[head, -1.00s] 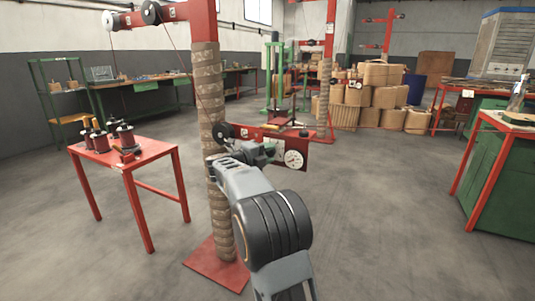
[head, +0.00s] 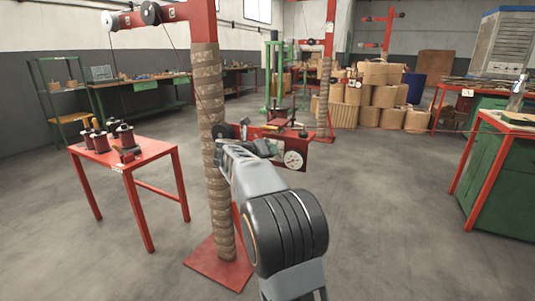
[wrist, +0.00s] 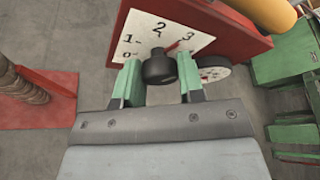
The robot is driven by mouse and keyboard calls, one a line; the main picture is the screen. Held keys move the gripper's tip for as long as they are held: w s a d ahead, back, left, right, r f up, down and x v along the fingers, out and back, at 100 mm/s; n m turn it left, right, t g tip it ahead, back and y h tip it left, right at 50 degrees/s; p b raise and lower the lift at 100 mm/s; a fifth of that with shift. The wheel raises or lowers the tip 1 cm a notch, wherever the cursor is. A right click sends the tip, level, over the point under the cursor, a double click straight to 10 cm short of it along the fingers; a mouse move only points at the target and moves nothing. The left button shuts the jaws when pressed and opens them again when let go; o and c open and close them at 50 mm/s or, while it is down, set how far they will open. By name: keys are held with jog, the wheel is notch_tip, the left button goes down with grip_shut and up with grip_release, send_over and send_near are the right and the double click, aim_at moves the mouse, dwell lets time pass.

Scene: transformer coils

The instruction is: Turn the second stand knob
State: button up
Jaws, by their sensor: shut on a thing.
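The black stand knob (wrist: 158,68) sits on a white dial plate (wrist: 136,33) with black numbers, in the wrist view. A thin red pointer beside the knob points up and right, towards the 3. My gripper (wrist: 160,75) has its two green fingers on either side of the knob and is shut on it. The plate is on the red arm of the near stand (head: 218,225), whose post is wrapped in brown. In the head view my gripper (head: 262,148) is at this red arm, and my own arm hides the knob.
A round white gauge (head: 293,159) is on the red arm, right of my gripper. A red table (head: 150,157) with several spools stands left of the post. A green cabinet (head: 500,180) is at the right. Grey floor lies open between the stand and the cabinet.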

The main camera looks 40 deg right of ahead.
jog(key=shift+m+t, duration=0.3)
jog(key=shift+m, duration=0.3)
jog(key=o, duration=0.9)
jog(key=p+v, duration=0.1)
jog(key=v, duration=0.3)
jog(key=p+v, duration=0.1)
jog(key=v, duration=0.4)
jog(key=p+v, duration=0.2)
jog(key=v, duration=0.3)
jog(key=shift+s+d+r, duration=0.1)
jog(key=shift+d+r, duration=0.1)
jog(key=shift+r, duration=0.05)
